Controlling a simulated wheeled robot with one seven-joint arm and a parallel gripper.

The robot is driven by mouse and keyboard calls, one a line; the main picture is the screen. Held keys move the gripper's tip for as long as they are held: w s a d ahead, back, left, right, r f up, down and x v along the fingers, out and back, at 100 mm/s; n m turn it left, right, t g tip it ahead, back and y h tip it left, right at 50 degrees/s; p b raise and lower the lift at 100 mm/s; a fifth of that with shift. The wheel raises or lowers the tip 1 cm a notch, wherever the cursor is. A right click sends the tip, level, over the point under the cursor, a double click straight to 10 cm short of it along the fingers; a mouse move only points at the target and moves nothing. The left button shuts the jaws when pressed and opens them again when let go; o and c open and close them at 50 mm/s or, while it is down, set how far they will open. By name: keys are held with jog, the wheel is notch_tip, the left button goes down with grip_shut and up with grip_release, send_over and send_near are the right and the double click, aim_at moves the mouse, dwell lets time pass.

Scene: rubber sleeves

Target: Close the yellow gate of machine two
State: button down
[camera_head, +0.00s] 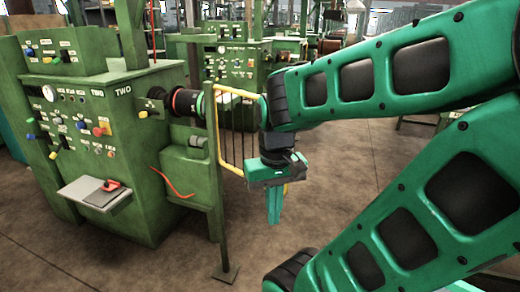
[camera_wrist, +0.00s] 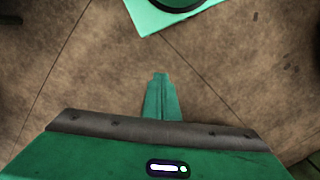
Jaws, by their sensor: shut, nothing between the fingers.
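Machine two (camera_head: 125,165) is the green machine labelled TWO at the left of the head view. The yellow gate (camera_head: 233,91) is a tubular yellow frame with thin dark bars, beside a green post (camera_head: 213,180) to the right of the machine's spindle (camera_head: 185,102). The gate's right part is hidden behind my arm, so I cannot tell exactly how far it stands open. My gripper (camera_head: 275,220) points down, just right of and in front of the gate in the picture. Its fingers are together and empty; they also show over bare floor in the wrist view (camera_wrist: 161,76).
A small grey shelf (camera_head: 82,190) with a red item juts from the machine's front. A curved orange-red strip (camera_head: 177,183) lies against its side. The post's foot plate (camera_head: 225,273) rests on the floor. More green machines stand behind. Brown floor (camera_head: 330,180) around my gripper is clear.

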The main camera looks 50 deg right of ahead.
jog(key=w+d+r+m+g+h, duration=0.1)
jog(key=w+d+r+m+h, duration=0.2)
jog(key=w+d+r+m, duration=0.65)
jog(key=w+a+r+m+g, duration=0.1)
jog(key=w+r+m, duration=0.4)
jog(key=w+m, duration=0.5)
jog(key=s+d+f+n, duration=0.1)
jog(key=s+d+f, duration=0.2)
jog(key=d+f, duration=0.3)
jog(key=shift+s+d+f+h, duration=0.2)
jog(key=shift+f+h, duration=0.1)
jog(key=shift+f, duration=1.25)
jog(key=shift+w+n, duration=0.15)
jog(key=shift+n, duration=0.1)
